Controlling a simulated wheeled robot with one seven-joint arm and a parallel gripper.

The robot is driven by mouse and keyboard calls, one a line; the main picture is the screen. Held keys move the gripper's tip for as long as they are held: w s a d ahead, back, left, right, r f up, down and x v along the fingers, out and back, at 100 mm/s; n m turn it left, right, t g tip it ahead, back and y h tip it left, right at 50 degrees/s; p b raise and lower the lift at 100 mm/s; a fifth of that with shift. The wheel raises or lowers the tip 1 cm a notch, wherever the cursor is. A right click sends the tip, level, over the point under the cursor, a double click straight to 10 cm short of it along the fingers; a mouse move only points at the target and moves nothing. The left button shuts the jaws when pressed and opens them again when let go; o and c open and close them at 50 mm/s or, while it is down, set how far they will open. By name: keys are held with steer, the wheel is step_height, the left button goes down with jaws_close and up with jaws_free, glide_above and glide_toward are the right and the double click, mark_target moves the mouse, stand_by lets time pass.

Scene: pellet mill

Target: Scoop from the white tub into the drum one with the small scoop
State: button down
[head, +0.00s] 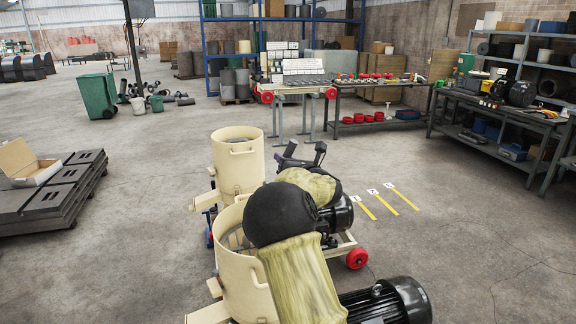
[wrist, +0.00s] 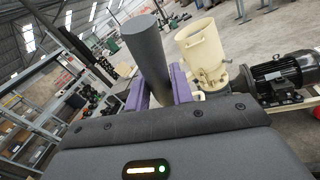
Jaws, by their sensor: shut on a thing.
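My gripper (wrist: 160,86) shows in the wrist view with purple fingers shut on a dark grey cylinder, which looks like a handle (wrist: 150,48). I cannot see a scoop bowl or any contents. In the head view my gripper (head: 303,154) is mostly hidden behind my arm, near the farther drum. Two cream open-topped drums stand on pellet mills: a farther one (head: 238,168) and a nearer one (head: 240,285), partly behind my arm. A cream drum also shows in the wrist view (wrist: 203,48), right of the gripper. I cannot tell which is drum one. No white tub is clearly recognisable.
Black motors (head: 392,302) sit beside the mills. Dark stacked slabs with an open box (head: 28,165) lie at left. Workbenches (head: 495,112) line the right. Floor around the yellow strips (head: 403,198) is clear.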

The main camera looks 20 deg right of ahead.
steer(key=s+a+f+n+b, duration=0.2)
steer(key=a+n+b, duration=0.7)
steer(key=b, duration=0.7)
steer(key=s+a+f+n+b, duration=0.3)
steer(key=a+n+b, duration=0.7)
steer(key=b, duration=0.6)
steer(key=shift+s+a, duration=0.15)
steer(key=shift+a, duration=0.85)
stand_by(2.0)
stand_by(1.2)
